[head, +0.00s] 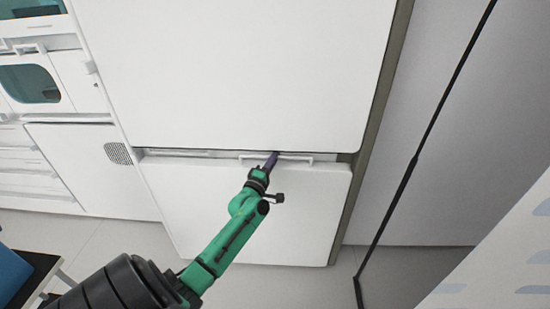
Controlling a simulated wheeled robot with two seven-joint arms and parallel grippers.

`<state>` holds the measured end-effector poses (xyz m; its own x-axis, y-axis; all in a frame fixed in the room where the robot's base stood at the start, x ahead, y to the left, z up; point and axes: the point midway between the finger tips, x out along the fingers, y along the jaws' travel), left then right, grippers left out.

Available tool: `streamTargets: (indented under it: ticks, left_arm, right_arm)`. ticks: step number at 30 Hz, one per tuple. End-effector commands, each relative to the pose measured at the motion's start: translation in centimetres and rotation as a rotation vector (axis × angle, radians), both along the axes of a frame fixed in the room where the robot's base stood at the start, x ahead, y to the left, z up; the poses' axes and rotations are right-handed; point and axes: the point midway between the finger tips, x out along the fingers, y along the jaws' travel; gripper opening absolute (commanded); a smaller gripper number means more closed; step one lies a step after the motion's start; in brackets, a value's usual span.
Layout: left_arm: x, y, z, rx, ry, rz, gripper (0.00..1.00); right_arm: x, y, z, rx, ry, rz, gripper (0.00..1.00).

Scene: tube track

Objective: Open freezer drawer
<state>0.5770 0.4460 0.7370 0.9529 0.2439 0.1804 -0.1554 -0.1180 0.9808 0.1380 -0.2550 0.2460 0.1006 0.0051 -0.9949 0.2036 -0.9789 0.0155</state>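The freezer drawer (255,215) is the lower white panel of the tall white cabinet, below the large upper door (240,70). A thin white bar handle (300,158) runs along the drawer's top edge. A narrow strip shows between door and drawer; I cannot tell whether the drawer is slightly out. My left gripper (272,159), small and dark purple at the end of my green arm, is at the handle's middle and overlaps it. Its fingers are too small to show whether they are closed around the bar. My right gripper is out of view.
White cabinets with a vent (119,153) stand left of the freezer. A grey wall panel with a dark vertical edge (415,160) is on the right. A blue-topped item (12,275) is at lower left. The light floor (110,245) in front of the drawer looks clear.

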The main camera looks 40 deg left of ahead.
Motion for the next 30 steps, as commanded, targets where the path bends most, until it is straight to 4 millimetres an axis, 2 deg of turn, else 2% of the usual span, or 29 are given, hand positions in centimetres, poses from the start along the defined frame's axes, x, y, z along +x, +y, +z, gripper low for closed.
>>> streamTargets:
  ticks: [14,30]
  left_arm:
    - [0.0,0.0,-0.1,0.000,0.001,0.000,0.00]
    - [0.0,0.0,-0.1,0.000,0.001,0.000,0.00]
  right_arm:
    - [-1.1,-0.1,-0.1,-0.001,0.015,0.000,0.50]
    - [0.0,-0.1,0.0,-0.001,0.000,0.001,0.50]
